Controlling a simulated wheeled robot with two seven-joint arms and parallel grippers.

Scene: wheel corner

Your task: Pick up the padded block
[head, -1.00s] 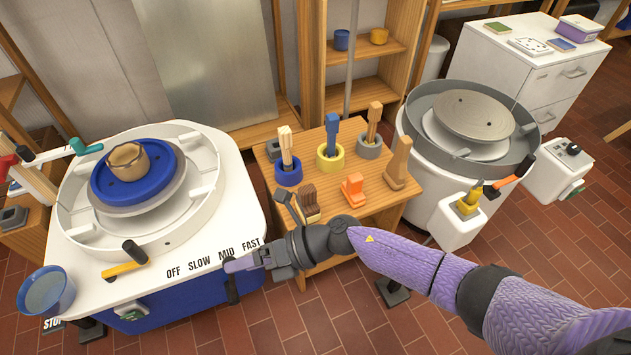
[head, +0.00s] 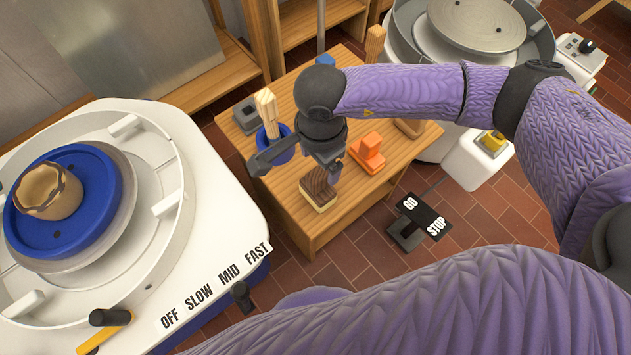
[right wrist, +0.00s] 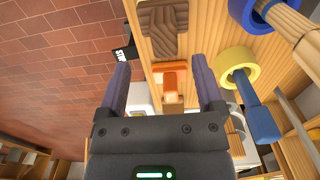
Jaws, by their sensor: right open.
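A dark brown wood-grained block with a pale layer at its base, which looks like the padded block (head: 319,190), stands at the front of the small wooden table (head: 285,215). In the right wrist view it shows at the top (right wrist: 163,30), beyond the fingertips. My right gripper (head: 296,174) is open and empty, just above and behind the block in the head view. Its fingers point toward the table in the right wrist view (right wrist: 160,64), with the block apart from them. My left gripper is not in view.
An orange block (head: 369,153) stands right of the brown one. A blue ring cup (head: 284,155) with a wooden tool is close by the gripper.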

